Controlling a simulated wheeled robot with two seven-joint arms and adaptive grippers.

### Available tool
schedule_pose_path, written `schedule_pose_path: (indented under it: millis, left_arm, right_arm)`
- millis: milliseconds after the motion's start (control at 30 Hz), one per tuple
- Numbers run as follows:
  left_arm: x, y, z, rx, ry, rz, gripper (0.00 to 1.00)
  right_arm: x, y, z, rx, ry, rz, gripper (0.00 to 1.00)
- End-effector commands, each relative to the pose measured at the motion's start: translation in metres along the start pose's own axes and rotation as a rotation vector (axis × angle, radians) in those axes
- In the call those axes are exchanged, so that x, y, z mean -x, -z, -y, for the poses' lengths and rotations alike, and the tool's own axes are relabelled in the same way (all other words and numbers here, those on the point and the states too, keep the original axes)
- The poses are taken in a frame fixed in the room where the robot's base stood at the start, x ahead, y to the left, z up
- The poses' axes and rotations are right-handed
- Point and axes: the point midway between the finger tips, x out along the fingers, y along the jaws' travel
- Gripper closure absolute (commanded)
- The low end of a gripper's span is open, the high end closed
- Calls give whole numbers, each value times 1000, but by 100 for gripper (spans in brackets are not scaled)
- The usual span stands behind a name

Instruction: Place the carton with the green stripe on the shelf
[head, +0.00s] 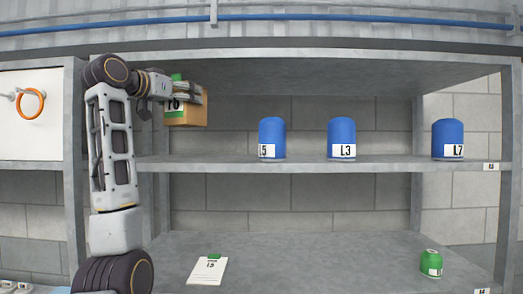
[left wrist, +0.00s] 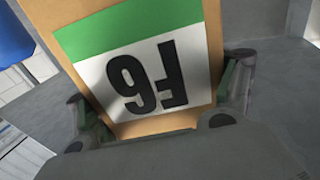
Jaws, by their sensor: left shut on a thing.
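The brown carton (head: 194,113) with a green stripe and a white label is at the upper left of the head view. My left gripper (head: 186,92) is shut on it. The carton appears raised above the left end of the middle shelf (head: 215,164), with a gap beneath it in the picture. In the left wrist view the carton (left wrist: 130,30) fills the middle, its F6 label upside down, between the two fingers of my left gripper (left wrist: 160,110). My right gripper is not in view.
Blue canisters L5 (head: 272,137), L3 (head: 341,137) and L7 (head: 447,138) stand on the middle shelf. The shelf left of L5 is clear. Below are a white card (head: 208,270) and a green canister (head: 431,262). A grey left post (head: 73,150) stands beside my arm.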

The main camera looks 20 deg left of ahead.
Motion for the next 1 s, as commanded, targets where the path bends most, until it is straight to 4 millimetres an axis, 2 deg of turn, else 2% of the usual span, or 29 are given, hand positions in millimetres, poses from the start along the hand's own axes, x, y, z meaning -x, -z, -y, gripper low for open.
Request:
schedule_pose_path:
  millis: [267, 800, 1000]
  left_arm:
    - [-1, -6, 0, 0, 0, 1, 43]
    - [0, -50, 0, 0, 0, 0, 43]
    - [0, -58, 0, 0, 0, 0, 43]
  right_arm:
    - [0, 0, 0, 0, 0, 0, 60]
    - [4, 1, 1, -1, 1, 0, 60]
    - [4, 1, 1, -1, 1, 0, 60]
